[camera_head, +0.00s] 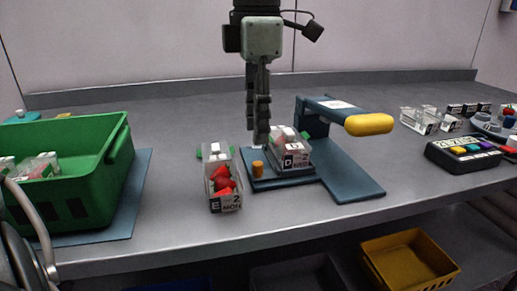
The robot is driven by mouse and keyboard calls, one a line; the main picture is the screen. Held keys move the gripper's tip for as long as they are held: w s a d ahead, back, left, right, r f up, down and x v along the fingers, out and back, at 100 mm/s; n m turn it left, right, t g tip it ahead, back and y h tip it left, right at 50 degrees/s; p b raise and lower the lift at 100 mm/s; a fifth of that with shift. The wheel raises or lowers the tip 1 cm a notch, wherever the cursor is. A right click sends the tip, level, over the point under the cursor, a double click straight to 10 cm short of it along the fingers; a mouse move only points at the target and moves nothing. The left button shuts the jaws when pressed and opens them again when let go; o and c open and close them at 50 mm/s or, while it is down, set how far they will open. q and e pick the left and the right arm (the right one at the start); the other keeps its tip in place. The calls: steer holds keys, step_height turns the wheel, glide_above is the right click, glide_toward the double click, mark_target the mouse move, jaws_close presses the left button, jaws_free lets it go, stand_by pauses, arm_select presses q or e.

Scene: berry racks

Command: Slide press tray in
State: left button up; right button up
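The press (340,172) is a dark blue stand on the grey bench, with an upper arm ending in a thick yellow handle (369,124). The press tray (287,182) is a dark blue plate left of the stand, with a small orange knob (257,168) at its left end. A clear berry box (295,158) marked D 2 sits on the tray. My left gripper (260,136) points down just behind the knob and box; contact is unclear. Its fingers appear nearly edge-on and close together, so the gap cannot be judged. My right gripper is not in view.
A clear strawberry box (224,184) marked E 2 stands left of the tray. A green crate (88,190) with boxes is at left, on a blue mat (139,190). A button panel (462,153) and clear containers (419,120) are at right. A yellow bin (408,264) is below.

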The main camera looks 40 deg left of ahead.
mark_target(257, 163)
arm_select(q)
step_height(257, 163, down, 6)
steer(key=shift+s+f, duration=0.15)
steer(key=shift+f, duration=0.5)
steer(key=shift+c, duration=0.2)
steer(key=c, duration=0.5)
jaws_close()
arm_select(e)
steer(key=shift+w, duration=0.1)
